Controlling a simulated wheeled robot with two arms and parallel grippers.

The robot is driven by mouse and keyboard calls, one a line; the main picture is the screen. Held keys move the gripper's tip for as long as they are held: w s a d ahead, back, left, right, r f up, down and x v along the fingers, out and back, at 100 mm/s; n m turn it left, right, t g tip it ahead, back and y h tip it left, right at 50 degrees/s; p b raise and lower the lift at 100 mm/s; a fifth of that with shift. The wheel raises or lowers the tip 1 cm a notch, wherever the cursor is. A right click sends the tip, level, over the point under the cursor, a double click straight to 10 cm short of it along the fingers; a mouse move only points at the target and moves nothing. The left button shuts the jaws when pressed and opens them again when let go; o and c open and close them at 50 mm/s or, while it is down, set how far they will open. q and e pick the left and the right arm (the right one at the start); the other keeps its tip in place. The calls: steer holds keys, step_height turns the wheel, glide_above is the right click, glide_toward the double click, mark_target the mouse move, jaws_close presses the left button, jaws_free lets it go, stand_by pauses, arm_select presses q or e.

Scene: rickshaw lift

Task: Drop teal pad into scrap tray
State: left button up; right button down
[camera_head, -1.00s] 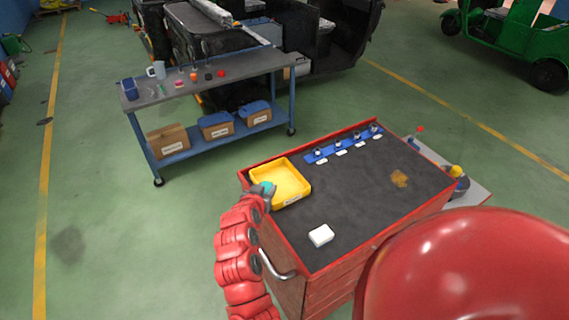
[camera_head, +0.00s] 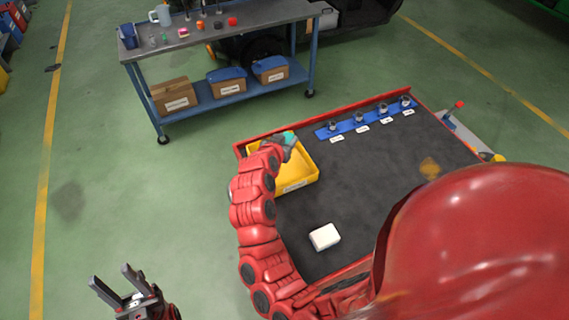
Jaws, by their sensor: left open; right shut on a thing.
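The teal pad (camera_head: 290,138) is held in my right gripper (camera_head: 285,145), which is shut on it. Only a small teal part shows; the fingers hide the rest. The pad and gripper appear over the back part of the yellow scrap tray (camera_head: 303,178), and I cannot tell how high above it they are. The tray sits at the back left of the red cart's dark top, and my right arm hides its left side. Its label is too small to read. My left gripper (camera_head: 111,277) is open and empty at the bottom left, over the floor.
The red cart (camera_head: 350,215) carries a white block (camera_head: 324,237) at the front and a blue rack (camera_head: 368,120) with several small fittings at the back. A workbench (camera_head: 215,35) with tools and boxes stands behind.

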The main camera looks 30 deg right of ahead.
steer(key=shift+f, duration=0.45)
step_height(320, 180, down, 4)
steer(key=shift+r+b, duration=0.1)
steer(key=shift+b, duration=1.05)
steer(key=shift+f, duration=0.45)
steer(key=shift+c, duration=1.8)
jaws_free()
steer(key=shift+a+r, duration=0.1)
